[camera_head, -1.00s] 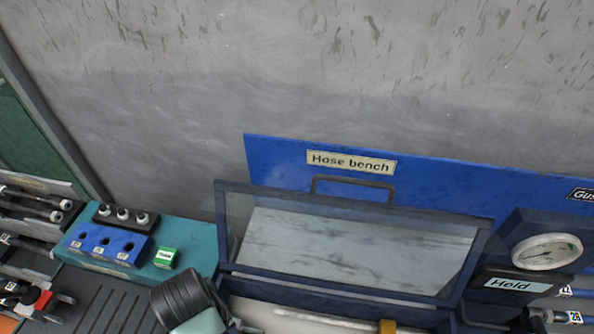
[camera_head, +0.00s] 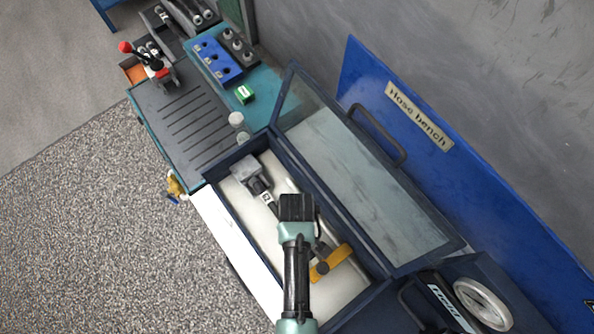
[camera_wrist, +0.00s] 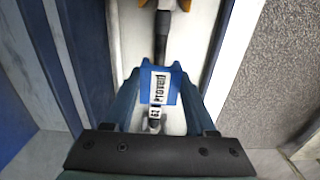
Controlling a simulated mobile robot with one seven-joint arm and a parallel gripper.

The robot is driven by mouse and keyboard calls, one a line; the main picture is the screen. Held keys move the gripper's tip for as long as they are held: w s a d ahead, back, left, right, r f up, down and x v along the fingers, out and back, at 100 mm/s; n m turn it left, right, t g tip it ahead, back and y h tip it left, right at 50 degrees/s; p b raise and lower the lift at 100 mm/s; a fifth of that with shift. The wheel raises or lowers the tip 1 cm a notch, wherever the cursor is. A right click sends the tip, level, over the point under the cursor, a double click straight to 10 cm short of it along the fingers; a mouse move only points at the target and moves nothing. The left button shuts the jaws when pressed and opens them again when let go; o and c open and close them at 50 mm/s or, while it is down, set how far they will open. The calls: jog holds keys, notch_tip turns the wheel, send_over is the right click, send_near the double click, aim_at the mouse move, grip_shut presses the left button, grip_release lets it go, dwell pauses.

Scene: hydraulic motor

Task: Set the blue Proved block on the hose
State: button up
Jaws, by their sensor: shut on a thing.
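My gripper (camera_wrist: 160,80) is shut on the blue Proved block (camera_wrist: 163,87), with its white label facing the wrist camera. In the camera_head view my gripper (camera_head: 297,208) is over the open tray, and the block is hidden there. A hose (camera_wrist: 161,42) with a dark middle runs beneath the block in the wrist view. A small white tag (camera_wrist: 154,113) shows on its near part. In the camera_head view part of the hose (camera_head: 270,205) lies in the tray, partly covered by my arm. I cannot tell whether the block touches the hose.
The tray (camera_head: 228,212) has dark blue walls, and its glazed lid (camera_head: 365,190) stands open on the wall side. A yellow piece (camera_head: 331,263) lies inside. A green block (camera_head: 244,94) and a blue holed rack (camera_head: 215,62) sit on the teal bench. A dial gauge (camera_head: 483,304) stands at the right.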

jog(key=shift+s+f+b, duration=0.1)
jog(key=shift+f+b, duration=2.8)
jog(key=shift+b, duration=0.1)
jog(key=shift+f+b, duration=0.3)
jog(key=shift+f, duration=0.25)
jog(key=shift+f+b, duration=1)
jog(key=shift+f, duration=0.55)
jog(key=o, duration=1.4)
notch_tip(320, 180, up, 13)
